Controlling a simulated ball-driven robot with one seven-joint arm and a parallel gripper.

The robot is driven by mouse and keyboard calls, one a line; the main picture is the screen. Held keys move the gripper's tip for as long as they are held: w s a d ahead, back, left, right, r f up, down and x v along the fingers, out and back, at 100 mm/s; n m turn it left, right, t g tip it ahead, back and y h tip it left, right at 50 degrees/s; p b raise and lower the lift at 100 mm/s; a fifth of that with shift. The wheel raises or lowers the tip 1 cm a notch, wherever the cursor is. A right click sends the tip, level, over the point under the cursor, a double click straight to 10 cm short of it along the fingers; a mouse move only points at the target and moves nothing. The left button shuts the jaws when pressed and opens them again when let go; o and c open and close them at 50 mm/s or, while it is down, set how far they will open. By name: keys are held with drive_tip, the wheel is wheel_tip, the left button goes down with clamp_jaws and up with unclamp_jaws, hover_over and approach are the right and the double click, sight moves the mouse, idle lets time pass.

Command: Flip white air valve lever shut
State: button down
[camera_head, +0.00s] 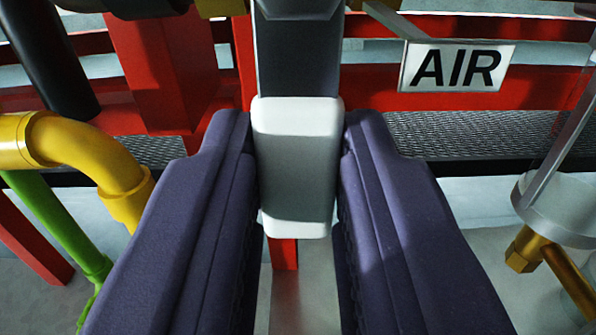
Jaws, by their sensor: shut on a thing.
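The white lever end (294,170) is a rounded block in the middle of the head camera view. It joins a dark grey lever arm (298,55) that runs up to the top edge. My gripper (295,165) has two purple padded fingers, one on each side of the white block, and is shut on it. A white sign reading AIR (457,66) hangs at the upper right. The valve body at the top is cut off by the frame edge, so how far the lever is turned cannot be told.
A yellow elbow pipe (95,160) and a green pipe (62,225) stand close at left. A black pipe (48,55) is at upper left. Red beams (160,60) and a mesh belt (480,132) lie behind. A brass fitting (525,250) is at lower right.

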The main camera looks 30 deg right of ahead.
drive_tip(key=shift+s+d+n, duration=0.1)
drive_tip(key=shift+n, duration=0.2)
drive_tip(key=c, duration=1)
unclamp_jaws()
drive_tip(key=shift+o, duration=0.2)
drive_tip(key=shift+s, duration=0.1)
drive_tip(key=p+v, duration=0.1)
drive_tip(key=v, duration=0.6)
drive_tip(key=shift+s+a, duration=0.2)
drive_tip(key=shift+a, duration=0.05)
